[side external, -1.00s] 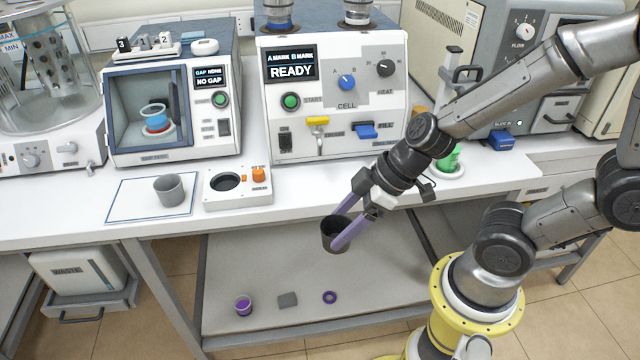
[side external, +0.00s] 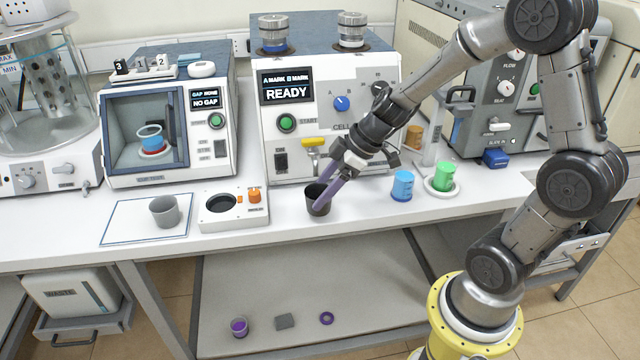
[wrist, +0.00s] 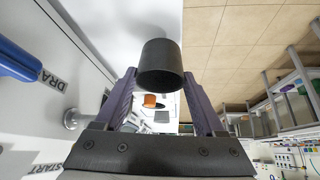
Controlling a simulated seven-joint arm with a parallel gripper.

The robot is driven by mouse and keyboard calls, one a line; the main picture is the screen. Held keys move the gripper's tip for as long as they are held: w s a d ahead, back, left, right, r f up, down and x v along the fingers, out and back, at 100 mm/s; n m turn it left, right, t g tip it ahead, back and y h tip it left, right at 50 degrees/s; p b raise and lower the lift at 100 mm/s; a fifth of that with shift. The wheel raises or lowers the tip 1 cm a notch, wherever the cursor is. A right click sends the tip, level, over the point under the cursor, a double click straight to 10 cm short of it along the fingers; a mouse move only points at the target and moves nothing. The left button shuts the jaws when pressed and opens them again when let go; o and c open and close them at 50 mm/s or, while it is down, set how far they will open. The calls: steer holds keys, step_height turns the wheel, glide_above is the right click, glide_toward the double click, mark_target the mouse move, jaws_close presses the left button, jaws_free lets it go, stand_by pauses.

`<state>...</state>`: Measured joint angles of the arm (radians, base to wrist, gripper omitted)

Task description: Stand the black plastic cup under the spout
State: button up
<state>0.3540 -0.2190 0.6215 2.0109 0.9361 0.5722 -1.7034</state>
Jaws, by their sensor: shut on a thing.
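The black plastic cup (side external: 316,200) is between the purple fingers of my gripper (side external: 326,192), close in front of the white cell machine (side external: 360,150). It looks about upright; I cannot tell whether its base touches the bench. In the wrist view the cup (wrist: 161,62) sits between the fingertips of my gripper (wrist: 160,82). The yellow lever (side external: 313,141) is on the machine's front, behind and above the cup. A metal spout (wrist: 76,119) shows in the wrist view, to the left of the cup and apart from it. My wrist hides part of the machine's front.
A blue cup (side external: 402,186) and a green cup (side external: 443,177) stand to the right of my gripper. A white box with an orange knob (side external: 254,196) and a grey cup (side external: 165,211) on a mat (side external: 118,228) are to the left. Bare bench lies in front of the blue cup.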

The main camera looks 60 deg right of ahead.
mark_target(320, 185)
steer(key=w+d, duration=0.2)
steer(key=shift+w+d+f, duration=0.15)
steer(key=shift+w+d, duration=0.2)
steer(key=shift+d, duration=0.05)
steer(key=shift+s+a+f, duration=0.1)
steer(key=shift+f, duration=0.55)
steer(key=shift+f, duration=0.1)
steer(key=o, duration=1.3)
